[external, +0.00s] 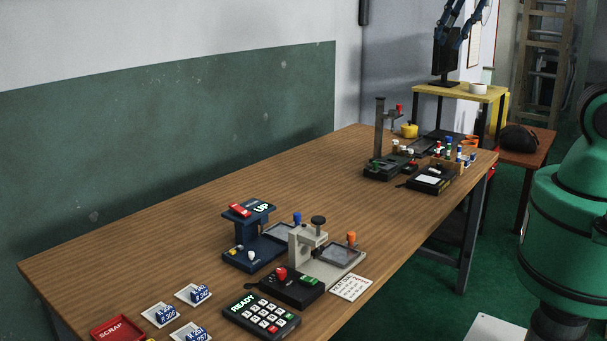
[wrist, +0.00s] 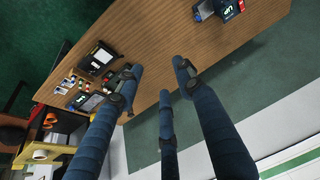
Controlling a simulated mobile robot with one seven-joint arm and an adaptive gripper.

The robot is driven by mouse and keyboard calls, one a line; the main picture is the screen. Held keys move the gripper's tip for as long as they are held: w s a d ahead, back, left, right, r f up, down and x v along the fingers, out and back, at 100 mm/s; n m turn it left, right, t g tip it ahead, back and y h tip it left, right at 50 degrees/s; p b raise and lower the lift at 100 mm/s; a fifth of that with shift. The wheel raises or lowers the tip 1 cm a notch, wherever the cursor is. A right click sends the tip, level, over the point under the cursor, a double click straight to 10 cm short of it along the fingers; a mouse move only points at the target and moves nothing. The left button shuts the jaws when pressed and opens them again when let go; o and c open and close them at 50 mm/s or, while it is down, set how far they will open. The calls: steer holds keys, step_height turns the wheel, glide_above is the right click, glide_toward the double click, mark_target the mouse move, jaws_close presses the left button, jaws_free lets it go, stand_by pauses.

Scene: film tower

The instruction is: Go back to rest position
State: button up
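My gripper (wrist: 156,84) shows in the wrist view as three dark blue, ribbed fingers with black tips. The tips are spread well apart and nothing is between them. It hangs in the air with the wooden table (wrist: 165,50) below and beyond it. In the external view, dark blue finger-like parts (external: 453,14) at the top edge, in front of the dark monitor, match my gripper; the rest is cut off by the frame. My green arm and base fill the right edge of that view.
The wooden table (external: 260,175) bears a blue device with a lit UP sign (external: 245,235), a grey press (external: 310,248), a READY keypad (external: 262,314), a red SCRAP tray (external: 117,329) and blue labelled blocks. A post stand (external: 380,140) and small parts stand at its far end. A yellow shelf (external: 455,92) lies beyond.

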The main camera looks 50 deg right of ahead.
steer(key=s+d+m+t, duration=0.1)
steer(key=s+d, duration=0.4)
steer(key=s, duration=0.4)
steer(key=shift+d+f+h, duration=0.15)
steer(key=shift+d+h, duration=0.2)
steer(key=shift+h, duration=0.05)
steer(key=shift+s, duration=0.1)
stand_by(1.2)
